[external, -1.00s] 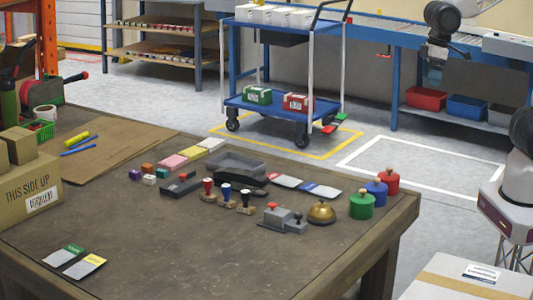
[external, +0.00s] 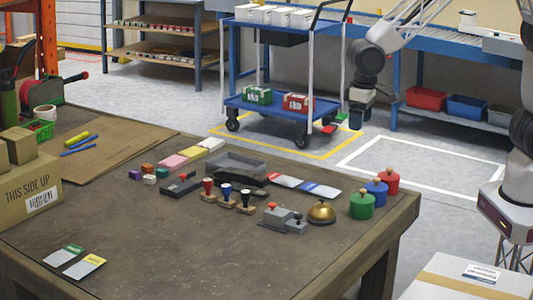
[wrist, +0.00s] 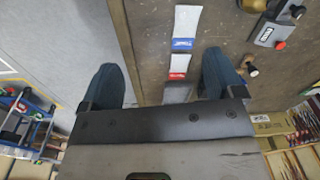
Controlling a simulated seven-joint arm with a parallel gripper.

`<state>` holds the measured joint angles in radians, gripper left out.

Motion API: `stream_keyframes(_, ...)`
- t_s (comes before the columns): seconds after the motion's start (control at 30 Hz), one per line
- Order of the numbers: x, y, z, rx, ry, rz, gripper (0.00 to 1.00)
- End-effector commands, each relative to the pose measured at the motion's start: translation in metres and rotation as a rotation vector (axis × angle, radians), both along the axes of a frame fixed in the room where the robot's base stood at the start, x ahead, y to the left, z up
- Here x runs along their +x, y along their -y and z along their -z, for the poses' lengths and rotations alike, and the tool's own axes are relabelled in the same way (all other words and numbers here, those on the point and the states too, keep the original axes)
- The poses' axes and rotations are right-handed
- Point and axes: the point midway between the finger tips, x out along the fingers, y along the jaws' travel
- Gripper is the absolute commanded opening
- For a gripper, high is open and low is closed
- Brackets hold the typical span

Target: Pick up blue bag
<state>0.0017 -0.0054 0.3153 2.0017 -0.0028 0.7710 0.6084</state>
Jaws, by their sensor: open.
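The blue bag (external: 320,190) is a flat, pale packet with a blue end. It lies on the brown table near its far right edge, beside a similar red-ended bag (external: 286,180). In the wrist view the blue bag (wrist: 187,24) lies above the red-ended one (wrist: 179,66). My gripper (external: 356,118) is open and empty, apart from the bag, and appears raised beyond the table's far edge. In the wrist view its two dark blue fingers (wrist: 160,80) stand wide apart, with the red-ended bag seen between them.
A brass bell (external: 321,211) and red, blue and green weights (external: 361,206) stand right of the bag. Several stamps (external: 226,194) and a dark tray (external: 239,166) are to its left. Green and yellow bags (external: 75,261) lie at front left. The front middle of the table is clear.

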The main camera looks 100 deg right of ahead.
Motion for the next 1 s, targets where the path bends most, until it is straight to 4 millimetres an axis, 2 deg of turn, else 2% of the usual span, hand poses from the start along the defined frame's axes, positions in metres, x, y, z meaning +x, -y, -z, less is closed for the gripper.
stream_keyframes(0.1,0.024,0.0,0.026,0.003,-0.017,0.042,0.87)
stream_keyframes(0.3,0.06,-0.001,0.068,0.006,-0.037,0.115,0.87)
stream_keyframes(0.53,0.088,-0.002,0.108,0.007,-0.053,0.179,0.87)
stream_keyframes(0.7,0.097,-0.002,0.12,0.009,-0.058,0.2,0.87)
stream_keyframes(1.0,0.097,-0.002,0.122,0.008,-0.058,0.203,0.87)
